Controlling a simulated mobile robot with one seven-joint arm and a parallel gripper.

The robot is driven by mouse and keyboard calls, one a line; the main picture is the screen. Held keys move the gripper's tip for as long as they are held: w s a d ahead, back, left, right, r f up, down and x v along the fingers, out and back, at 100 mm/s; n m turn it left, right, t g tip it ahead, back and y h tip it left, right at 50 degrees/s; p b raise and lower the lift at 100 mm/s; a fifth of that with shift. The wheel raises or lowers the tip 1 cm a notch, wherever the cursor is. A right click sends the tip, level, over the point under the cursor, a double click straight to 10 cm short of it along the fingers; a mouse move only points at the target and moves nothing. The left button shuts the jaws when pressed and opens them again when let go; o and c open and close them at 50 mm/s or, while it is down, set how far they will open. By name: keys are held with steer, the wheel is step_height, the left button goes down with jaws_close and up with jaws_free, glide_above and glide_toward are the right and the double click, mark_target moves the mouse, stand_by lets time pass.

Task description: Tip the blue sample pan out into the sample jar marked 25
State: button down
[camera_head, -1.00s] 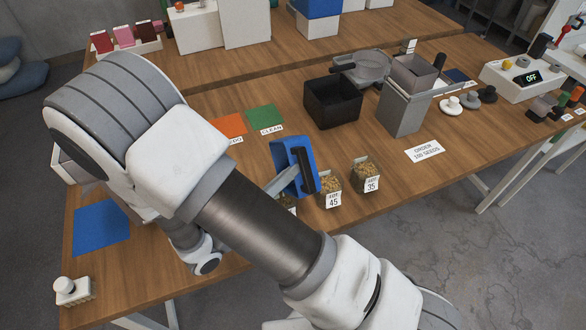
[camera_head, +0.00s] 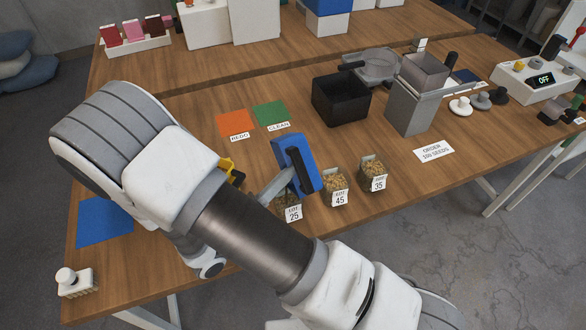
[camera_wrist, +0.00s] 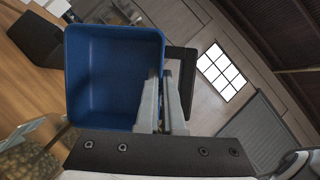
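My gripper (camera_wrist: 163,103) is shut on the blue sample pan (camera_wrist: 100,75) at the side with its black handle (camera_wrist: 182,62). The pan and arm partly hide that jar. The pan's inside looks empty in the wrist view; I cannot see anything falling. A jar of seeds (camera_wrist: 25,162) shows at the lower left of the wrist view, its number unreadable.
Jars marked 45 (camera_head: 336,185) and 35 (camera_head: 374,172) stand close to the right. A black bin (camera_head: 340,98) and a grey hopper (camera_head: 410,105) stand behind. Orange (camera_head: 236,123) and green (camera_head: 270,114) mats lie behind the pan; a yellow object (camera_head: 230,168) is beside my arm.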

steer(key=shift+a, duration=0.15)
steer(key=shift+s+a+n+t+h, duration=0.2)
steer(key=shift+a+n+t+h, duration=0.1)
steer(key=shift+a+t, duration=0.2)
steer(key=shift+f+b, duration=0.1)
steer(key=shift+b, duration=0.2)
steer(key=shift+s+a+f+n+t+h, duration=0.15)
steer(key=shift+a+n+t+h, duration=0.15)
steer(key=shift+a+t+h, duration=0.15)
steer(key=shift+a, duration=0.15)
stand_by(0.4)
steer(key=shift+s+a+f+n+t, duration=0.2)
steer(key=shift+a+n+t, duration=0.2)
steer(key=shift+t, duration=0.15)
steer(key=shift+s+a+f+n+t+h+b, duration=0.15)
steer(key=shift+a+f+n+t+h+b, duration=0.15)
steer(key=shift+a+n+t, duration=0.3)
steer(key=shift+d, duration=0.2)
stand_by(0.8)
